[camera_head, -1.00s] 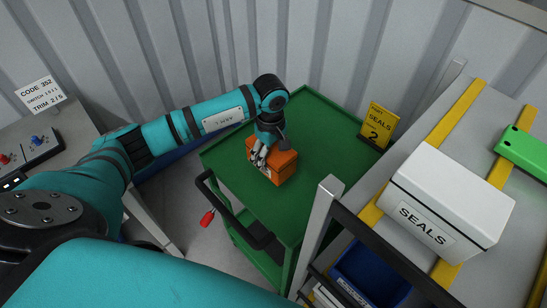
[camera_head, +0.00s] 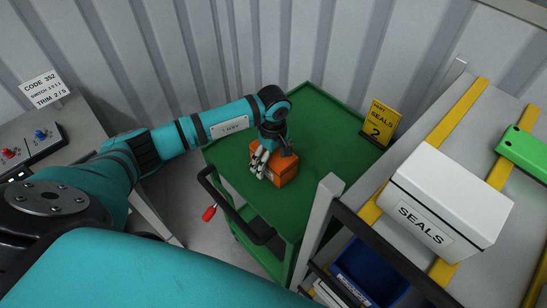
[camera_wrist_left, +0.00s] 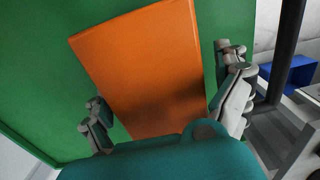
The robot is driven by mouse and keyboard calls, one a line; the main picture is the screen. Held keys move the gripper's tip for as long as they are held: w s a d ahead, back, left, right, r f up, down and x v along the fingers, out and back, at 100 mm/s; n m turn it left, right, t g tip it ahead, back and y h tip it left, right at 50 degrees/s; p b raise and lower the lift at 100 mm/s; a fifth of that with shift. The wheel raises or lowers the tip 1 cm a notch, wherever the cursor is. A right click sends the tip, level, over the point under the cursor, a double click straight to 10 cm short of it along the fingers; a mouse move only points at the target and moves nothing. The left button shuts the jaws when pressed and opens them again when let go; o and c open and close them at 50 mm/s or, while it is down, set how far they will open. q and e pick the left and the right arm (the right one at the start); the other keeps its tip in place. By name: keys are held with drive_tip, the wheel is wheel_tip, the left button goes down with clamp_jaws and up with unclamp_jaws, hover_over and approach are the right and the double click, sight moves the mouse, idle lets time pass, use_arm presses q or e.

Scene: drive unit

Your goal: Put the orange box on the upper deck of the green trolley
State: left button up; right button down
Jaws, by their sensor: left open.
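The orange box (camera_head: 286,173) sits on the green upper deck of the trolley (camera_head: 320,135). My left gripper (camera_head: 263,163) is at the box, over its left part, and is open. In the left wrist view the orange box (camera_wrist_left: 145,65) lies flat against the green deck (camera_wrist_left: 40,60), between the spread fingers of the left gripper (camera_wrist_left: 168,118). The fingers stand to either side of the box with gaps. My right gripper is not in view.
A shelf at the right holds a white SEALS box (camera_head: 448,205) and a green part (camera_head: 524,149). A black handle (camera_head: 230,210) with a red tag is at the trolley's front left. A control panel (camera_head: 30,145) is at the left.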

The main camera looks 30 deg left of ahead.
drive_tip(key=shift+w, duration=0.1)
use_arm(q)
drive_tip(key=shift+r, duration=0.15)
drive_tip(key=shift+w+r, duration=0.1)
drive_tip(key=shift+r, duration=0.2)
wheel_tip(320, 180, up, 10)
drive_tip(key=b, duration=0.3)
drive_tip(key=shift+r, duration=0.25)
drive_tip(key=shift+r+b, duration=0.3)
drive_tip(key=shift+r, duration=0.1)
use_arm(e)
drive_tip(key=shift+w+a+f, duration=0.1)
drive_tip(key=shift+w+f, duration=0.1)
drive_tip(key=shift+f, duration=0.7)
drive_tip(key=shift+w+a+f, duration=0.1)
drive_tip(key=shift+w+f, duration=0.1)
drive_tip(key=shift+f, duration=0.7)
